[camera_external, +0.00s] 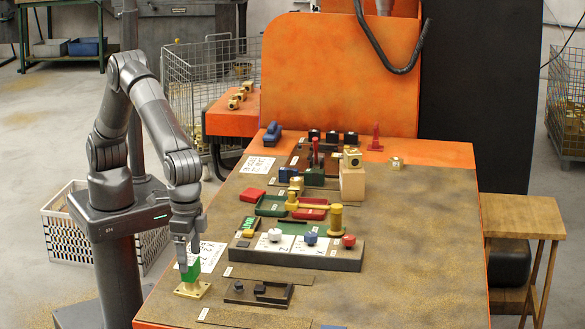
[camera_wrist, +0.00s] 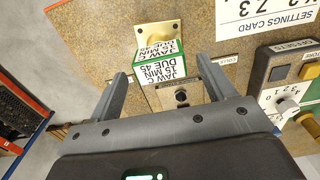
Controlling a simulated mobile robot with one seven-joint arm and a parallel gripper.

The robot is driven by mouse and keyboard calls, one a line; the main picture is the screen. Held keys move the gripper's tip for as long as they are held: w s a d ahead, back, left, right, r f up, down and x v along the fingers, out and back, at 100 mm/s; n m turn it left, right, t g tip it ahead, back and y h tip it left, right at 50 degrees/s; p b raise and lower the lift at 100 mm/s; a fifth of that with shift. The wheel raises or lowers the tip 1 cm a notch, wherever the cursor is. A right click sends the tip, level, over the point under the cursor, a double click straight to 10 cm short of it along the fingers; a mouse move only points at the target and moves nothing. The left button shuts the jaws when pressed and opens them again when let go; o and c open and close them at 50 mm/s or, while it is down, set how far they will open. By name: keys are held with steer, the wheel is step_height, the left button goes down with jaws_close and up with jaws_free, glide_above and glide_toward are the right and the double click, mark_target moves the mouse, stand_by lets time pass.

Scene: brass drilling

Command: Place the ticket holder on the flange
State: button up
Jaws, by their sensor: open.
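The ticket holder (camera_external: 191,273) is a small green block with white printed faces. It stands upright on the brass flange (camera_external: 191,291) at the table's front left. In the wrist view the holder (camera_wrist: 160,66) shows two printed labels with a green strip between them, and the flange (camera_wrist: 183,38) lies beneath it. My gripper (camera_external: 189,260) is just above the holder. In the wrist view my gripper (camera_wrist: 163,70) is open, with one finger on each side of the holder and gaps showing. The exact contact between holder and flange is hidden.
A settings card (camera_external: 208,256) lies behind the flange. A dark fixture (camera_external: 262,292) and a panel with coloured knobs (camera_external: 305,252) stand to the right. The table's left edge is close to the flange.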

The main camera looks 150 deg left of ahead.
mark_target(190, 260)
step_height(190, 260, up, 9)
steer(key=s+a+r+m+t, duration=0.2)
steer(key=s+r, duration=0.7)
steer(key=s, duration=0.2)
steer(key=s+a+r+m+t, duration=0.1)
steer(key=s+r+m, duration=0.2)
steer(key=s, duration=0.8)
steer(key=s+a+f+m+t, duration=0.1)
steer(key=s+f+m, duration=0.1)
steer(key=s, duration=0.8)
steer(key=s+a+f+m+t, duration=0.1)
steer(key=s+f+m, duration=0.1)
steer(key=s, duration=0.8)
steer(key=shift+s+f+t, duration=0.25)
steer(key=shift+f+t, duration=0.05)
steer(key=shift+f, duration=0.55)
